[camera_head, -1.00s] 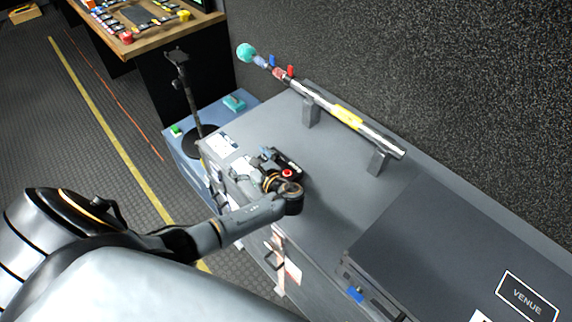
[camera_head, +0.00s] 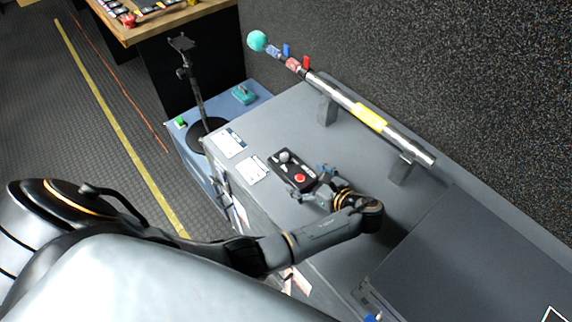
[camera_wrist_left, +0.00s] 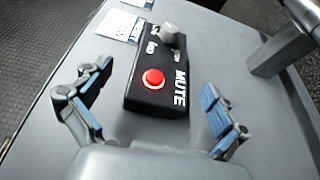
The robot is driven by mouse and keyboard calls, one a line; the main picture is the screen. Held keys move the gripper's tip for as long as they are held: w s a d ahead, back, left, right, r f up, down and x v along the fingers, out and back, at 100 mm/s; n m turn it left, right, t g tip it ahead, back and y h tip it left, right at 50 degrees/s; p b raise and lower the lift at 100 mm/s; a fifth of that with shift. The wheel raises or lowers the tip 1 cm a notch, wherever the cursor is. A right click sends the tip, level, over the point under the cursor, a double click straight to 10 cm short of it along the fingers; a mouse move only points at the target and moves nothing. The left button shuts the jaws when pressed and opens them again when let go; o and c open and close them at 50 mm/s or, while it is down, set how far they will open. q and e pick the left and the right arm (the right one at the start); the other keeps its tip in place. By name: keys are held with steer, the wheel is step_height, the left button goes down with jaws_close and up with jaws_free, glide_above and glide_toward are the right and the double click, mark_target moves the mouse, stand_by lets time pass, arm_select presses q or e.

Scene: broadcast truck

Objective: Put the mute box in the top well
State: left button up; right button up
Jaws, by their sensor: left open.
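The mute box (camera_head: 281,157) is a small black box with a red button, a grey knob and white MUTE lettering. It lies flat on the grey case top. It also shows in the left wrist view (camera_wrist_left: 140,92), between and a little beyond my open fingers. My left gripper (camera_head: 318,183) is at the box's right end, low over the case top. In the left wrist view my left gripper (camera_wrist_left: 155,95) has blue-padded fingers spread on both sides of the box, with gaps. I cannot make out a top well. My right gripper is not in view.
Two white cards (camera_head: 251,170) lie left of the box. A metal tube (camera_head: 345,97) with a teal ball end rests on grey supports behind. A raised dark panel (camera_head: 470,250) is at the right. A black stand (camera_head: 190,80) and blue surface (camera_head: 175,142) are beyond the left edge.

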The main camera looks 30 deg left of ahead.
mark_target(295, 170)
arm_select(q)
steer(key=shift+w+d+f, duration=0.1)
steer(key=shift+w+d, duration=0.1)
steer(key=shift+w+a, duration=0.1)
steer(key=shift+a, duration=0.15)
steer(key=shift+w+a+f, duration=0.1)
steer(key=shift+a+f, duration=0.15)
steer(key=shift+a, duration=0.45)
steer(key=x, duration=0.3)
steer(key=shift+w+a+f+p, duration=0.2)
steer(key=shift+a+f+p, duration=0.1)
steer(key=shift+p, duration=0.05)
steer(key=shift+w+a+f, duration=0.15)
steer(key=shift+a+f, duration=0.1)
steer(key=shift+a, duration=0.2)
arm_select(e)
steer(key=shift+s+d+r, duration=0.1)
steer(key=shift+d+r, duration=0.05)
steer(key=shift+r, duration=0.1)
arm_select(q)
steer(key=c, duration=1.4)
steer(key=shift+r, duration=0.1)
steer(key=shift+c, duration=1.1)
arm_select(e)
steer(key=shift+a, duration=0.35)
